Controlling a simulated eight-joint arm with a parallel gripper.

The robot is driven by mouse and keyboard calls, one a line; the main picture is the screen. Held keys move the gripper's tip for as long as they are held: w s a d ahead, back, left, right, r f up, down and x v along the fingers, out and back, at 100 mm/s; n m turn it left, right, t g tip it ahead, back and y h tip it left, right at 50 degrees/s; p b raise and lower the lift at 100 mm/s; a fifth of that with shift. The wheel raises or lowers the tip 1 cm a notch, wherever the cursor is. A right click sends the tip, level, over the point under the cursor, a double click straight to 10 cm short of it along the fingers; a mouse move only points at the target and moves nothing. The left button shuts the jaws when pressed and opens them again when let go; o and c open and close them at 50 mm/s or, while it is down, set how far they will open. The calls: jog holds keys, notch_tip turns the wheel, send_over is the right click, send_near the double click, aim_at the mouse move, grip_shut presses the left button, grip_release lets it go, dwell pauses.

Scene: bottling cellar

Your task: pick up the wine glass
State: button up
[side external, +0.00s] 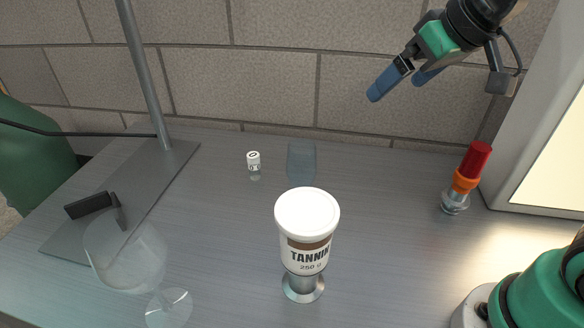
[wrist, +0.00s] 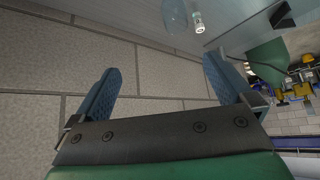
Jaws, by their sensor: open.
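The wine glass (side external: 125,252) is clear and stands upright at the front left of the grey bench in the side external view. Its round foot (side external: 168,308) shows at the bottom edge. My gripper (side external: 397,88) is high at the upper right in that view, in front of the block wall and far from the wine glass. Its two blue fingers are apart with nothing between them. In the wrist view my gripper (wrist: 162,68) shows the same open fingers against the wall. I cannot make out the wine glass in the wrist view.
A white tannin tub (side external: 306,218) sits above a metal base mid-bench. Behind are a clear tumbler (side external: 301,164) and a small vial (side external: 254,165). A stand's pole (side external: 147,80) and plate are at left. A red-topped object (side external: 467,178) and lit panel (side external: 555,150) are at right.

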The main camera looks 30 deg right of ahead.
jog(key=w+a+n+t, duration=0.2)
jog(key=w+a, duration=0.3)
jog(key=a, duration=0.1)
jog(key=n+t+y, duration=0.2)
jog(key=n+y, duration=0.5)
jog(key=y, duration=0.5)
send_over(149, 246)
jog(key=s, duration=0.2)
jog(key=shift+h, duration=0.3)
jog(key=f, duration=0.3)
jog(key=d+f, duration=0.1)
jog(key=f, duration=0.6)
jog(key=shift+w+d+f, duration=0.15)
jog(key=shift+w+d, duration=0.05)
jog(key=shift+d, duration=0.05)
jog(key=shift+w+a+f, duration=0.15)
jog(key=shift+w, duration=0.05)
jog(key=shift+x, duration=2.55)
jog(key=c, duration=1.5)
